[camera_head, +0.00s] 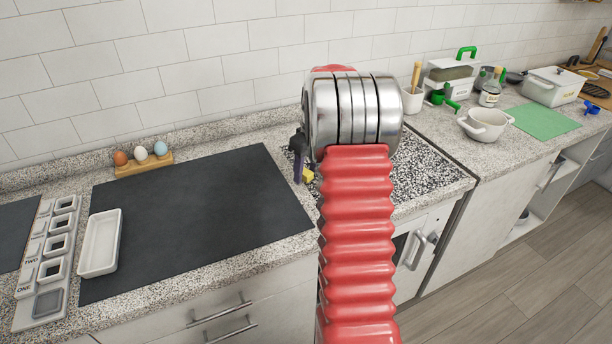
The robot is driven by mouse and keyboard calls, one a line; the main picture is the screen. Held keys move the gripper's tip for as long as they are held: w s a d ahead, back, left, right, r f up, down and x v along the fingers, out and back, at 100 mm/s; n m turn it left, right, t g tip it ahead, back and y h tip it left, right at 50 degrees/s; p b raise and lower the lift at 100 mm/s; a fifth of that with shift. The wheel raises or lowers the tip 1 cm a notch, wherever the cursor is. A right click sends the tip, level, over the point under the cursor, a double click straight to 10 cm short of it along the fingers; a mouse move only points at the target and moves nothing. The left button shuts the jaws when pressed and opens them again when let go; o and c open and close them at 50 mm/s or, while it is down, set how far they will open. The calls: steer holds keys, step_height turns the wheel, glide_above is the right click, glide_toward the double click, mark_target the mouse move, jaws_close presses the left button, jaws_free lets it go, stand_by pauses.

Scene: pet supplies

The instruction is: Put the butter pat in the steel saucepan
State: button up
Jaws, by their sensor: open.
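My red ribbed arm and its steel joint fill the middle of the view. Only a dark purple part of my gripper (299,158) shows, at the left of the steel joint over the speckled cooktop; my gripper is open. A small yellow piece (308,174), possibly the butter pat, shows right beside it, low at the cooktop's left side. I cannot tell whether it touches the gripper or lies between the fingers. No steel saucepan can be made out; my arm hides much of the cooktop.
A black mat (205,215) lies clear on the left, with a white tray (100,243) on its left edge. An egg holder (143,164) stands behind it.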

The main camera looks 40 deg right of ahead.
mark_target(306, 172)
stand_by(0.5)
jaws_close()
stand_by(0.4)
steer(key=shift+r, duration=0.1)
step_height(306, 172, up, 10)
stand_by(0.5)
stand_by(0.4)
